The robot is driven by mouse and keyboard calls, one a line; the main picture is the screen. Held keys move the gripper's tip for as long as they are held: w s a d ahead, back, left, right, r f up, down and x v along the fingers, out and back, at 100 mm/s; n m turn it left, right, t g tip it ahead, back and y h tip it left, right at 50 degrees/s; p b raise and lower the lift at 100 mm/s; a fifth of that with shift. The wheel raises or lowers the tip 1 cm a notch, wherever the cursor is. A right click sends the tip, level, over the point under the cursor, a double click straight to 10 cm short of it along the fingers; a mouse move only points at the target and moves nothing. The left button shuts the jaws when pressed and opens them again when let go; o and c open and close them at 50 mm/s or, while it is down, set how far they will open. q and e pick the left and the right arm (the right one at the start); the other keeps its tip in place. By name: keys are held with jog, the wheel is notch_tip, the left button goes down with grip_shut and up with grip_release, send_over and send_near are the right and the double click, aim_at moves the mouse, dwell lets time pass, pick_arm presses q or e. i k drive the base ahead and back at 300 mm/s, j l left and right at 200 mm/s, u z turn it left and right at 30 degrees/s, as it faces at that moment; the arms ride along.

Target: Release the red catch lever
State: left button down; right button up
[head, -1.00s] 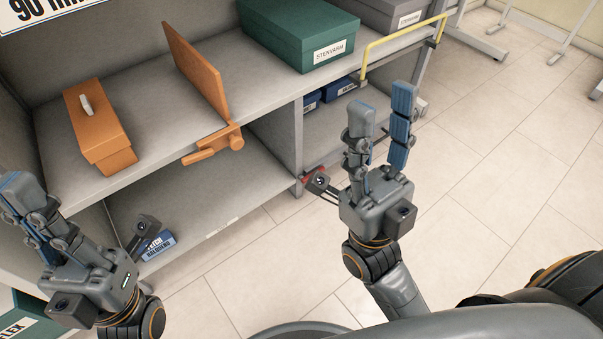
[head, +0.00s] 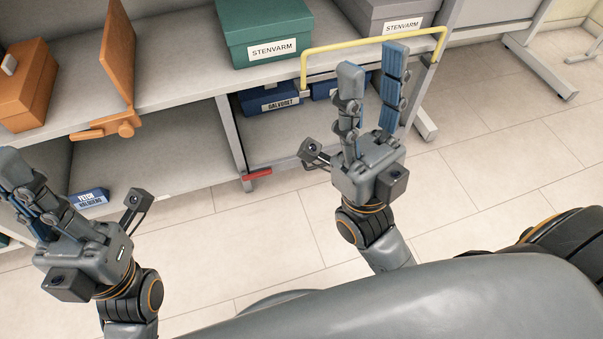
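The red catch lever (head: 257,174) is a small red bar low at the foot of the shelf's middle upright, at the front edge of the lower shelf. My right gripper (head: 372,62) is to the right of the lever, apart from it, with its two blue-padded fingers spread and nothing between them. My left gripper (head: 12,195) is at the left edge of the head view, far left of the lever. Its fingers overlap in this view and its tip area is partly cut off, so its opening is unclear.
A yellow rail (head: 370,43) runs along the upper shelf's front, near my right fingers. An orange divider (head: 119,50) with an orange handle (head: 103,127) stands left. Green (head: 265,30) and grey boxes (head: 385,14) sit above, blue boxes (head: 268,98) below.

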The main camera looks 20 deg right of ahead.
aim_at(245, 177)
jog(key=k+l, duration=0.1)
jog(key=l, duration=1.05)
jog(key=k+l, duration=0.15)
jog(key=l, duration=0.45)
